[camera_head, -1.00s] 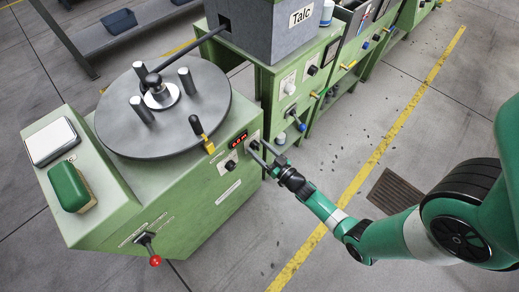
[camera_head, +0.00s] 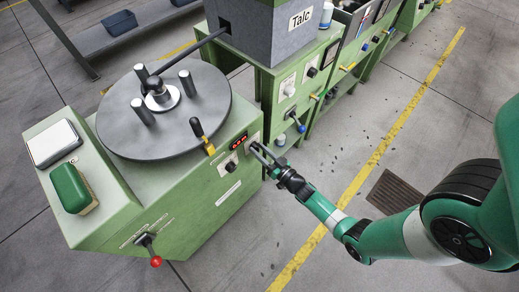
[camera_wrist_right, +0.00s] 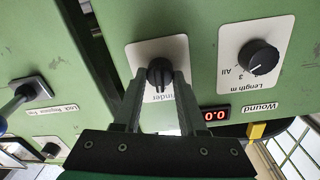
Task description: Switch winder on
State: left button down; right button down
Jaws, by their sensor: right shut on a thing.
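The winder (camera_head: 215,185) is a green cabinet with a grey round plate on top. Its winder switch (camera_wrist_right: 159,72), a black knob on a white label partly reading "inder", shows in the right wrist view. My right gripper (camera_head: 256,148) is at the cabinet's right front face. In the right wrist view its two fingers (camera_wrist_right: 160,82) are on either side of the knob and shut on it. In the head view the fingers largely hide the knob. My left gripper is not in view.
A "Length m" knob (camera_wrist_right: 259,58) and a red display reading 0.0 (camera_wrist_right: 215,114) sit beside the switch. A red-tipped lever (camera_head: 150,248) is lower on the cabinet. A green machine with a blue-ended lever (camera_head: 297,120) stands beyond. The floor at right is mostly clear.

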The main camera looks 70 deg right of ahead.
jog(key=m+p, duration=0.2)
jog(key=m, duration=0.2)
jog(key=shift+m, duration=0.4)
jog(key=shift+s+d+m+g+y+p, duration=0.1)
jog(key=shift+m+g+y+p, duration=0.2)
jog(key=shift+m+p, duration=1.65)
jog(key=shift+f+m+b, duration=0.1)
jog(key=shift+m+b, duration=0.8)
jog(key=shift+m, duration=0.15)
jog(key=shift+c, duration=2.3)
grip_release()
